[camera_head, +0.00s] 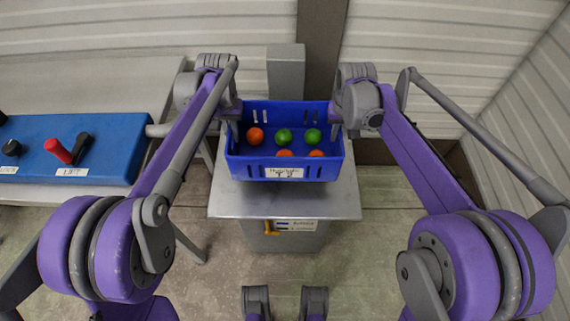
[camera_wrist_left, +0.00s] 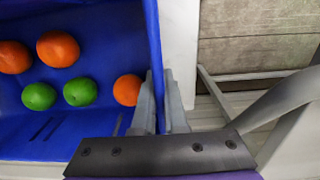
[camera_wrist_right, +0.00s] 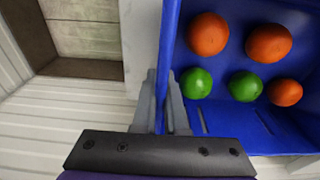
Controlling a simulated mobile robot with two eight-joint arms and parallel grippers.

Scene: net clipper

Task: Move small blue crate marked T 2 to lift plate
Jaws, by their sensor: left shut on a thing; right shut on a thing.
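The small blue crate (camera_head: 290,171) carries a white label with T 2 on its front and holds several orange and green fruits. It is at or just above the grey metal lift plate (camera_head: 335,203); I cannot tell whether it touches. My left gripper (camera_head: 231,118) is shut on the crate's left wall, with one finger inside and one outside in the left wrist view (camera_wrist_left: 160,95). My right gripper (camera_head: 337,118) is shut on the right wall, also straddling it in the right wrist view (camera_wrist_right: 167,92). The crate looks level.
A bench at left bears a blue control panel (camera_head: 110,140) with a red lever (camera_head: 58,150) and a black lever (camera_head: 82,146) labelled LIFT. A grey column (camera_head: 286,70) stands behind the plate. White slatted walls close off the back and right.

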